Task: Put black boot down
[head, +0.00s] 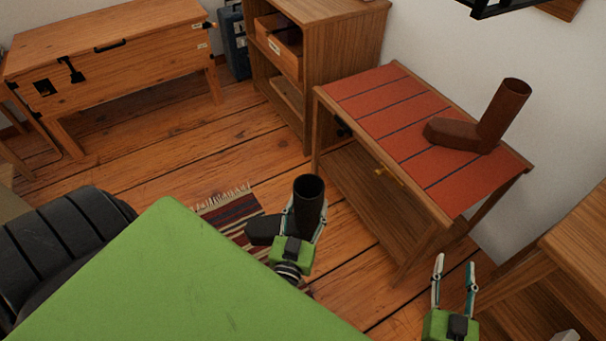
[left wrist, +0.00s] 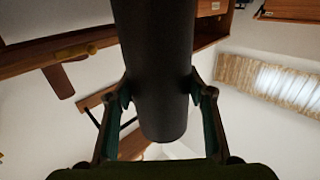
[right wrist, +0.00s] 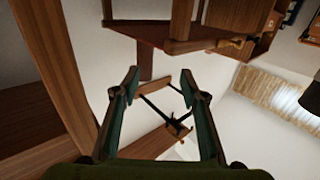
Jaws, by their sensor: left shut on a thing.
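The black boot (head: 309,192) is held upright above the floor, in front of the small red-topped table (head: 362,92). Its toe points left in the head view. My left gripper (head: 306,212) is shut around the boot's shaft, with one finger on each side. The shaft (left wrist: 155,65) fills the middle of the left wrist view between the fingers. My right gripper (head: 455,270) is open and empty, right of the boot and near the table's front right leg. Its spread fingers (right wrist: 160,88) show nothing between them in the right wrist view.
A brown boot (head: 470,130) stands on the red tabletop toward its right end; the left of that top is bare. A striped rug (head: 222,209) lies on the floor. A wooden cabinet (head: 345,50) and chest (head: 120,65) stand behind. A wooden surface (head: 580,240) is at right.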

